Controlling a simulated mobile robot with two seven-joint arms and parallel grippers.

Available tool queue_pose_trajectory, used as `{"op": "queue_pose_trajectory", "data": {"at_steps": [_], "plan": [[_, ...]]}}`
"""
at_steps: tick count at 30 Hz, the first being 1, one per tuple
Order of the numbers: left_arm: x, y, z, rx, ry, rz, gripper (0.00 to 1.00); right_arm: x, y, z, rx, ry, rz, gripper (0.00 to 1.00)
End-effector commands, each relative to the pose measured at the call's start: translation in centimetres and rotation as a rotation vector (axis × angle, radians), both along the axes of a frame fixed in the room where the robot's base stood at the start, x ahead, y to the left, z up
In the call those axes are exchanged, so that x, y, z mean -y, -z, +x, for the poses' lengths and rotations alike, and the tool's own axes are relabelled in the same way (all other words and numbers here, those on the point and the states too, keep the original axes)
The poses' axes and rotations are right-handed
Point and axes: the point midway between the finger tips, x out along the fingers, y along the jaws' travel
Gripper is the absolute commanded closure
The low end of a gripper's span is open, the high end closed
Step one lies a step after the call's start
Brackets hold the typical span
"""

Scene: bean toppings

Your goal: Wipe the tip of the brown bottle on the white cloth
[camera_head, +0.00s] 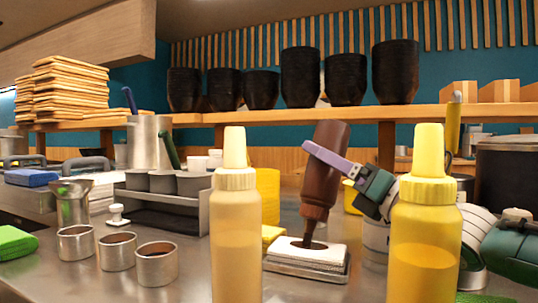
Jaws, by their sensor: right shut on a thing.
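The brown bottle (322,188) is held upside down and slightly tilted in the middle of the head view. Its dark tip points down and appears to touch the white cloth (325,257). The cloth lies folded on a small metal tray (308,273) on the counter. My right gripper (318,154) is shut on the brown bottle, with a purple finger across its body. The far finger is hidden behind the bottle. My left gripper is not in view.
Two yellow squeeze bottles (235,225) (427,220) stand in front, left and right of the tray. Three metal cups (157,265) stand at the left. A metal container rack (170,190) is behind them. Black bowls (300,78) stack on the shelf.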

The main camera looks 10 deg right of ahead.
Motion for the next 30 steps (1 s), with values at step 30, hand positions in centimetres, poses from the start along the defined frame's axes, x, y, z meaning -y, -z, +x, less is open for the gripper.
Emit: {"op": "queue_pose_trajectory", "data": {"at_steps": [30], "plan": [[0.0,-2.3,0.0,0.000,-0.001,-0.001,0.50,2.1,-1.8,-1.4,0.001,0.001,-0.002,0.48]]}}
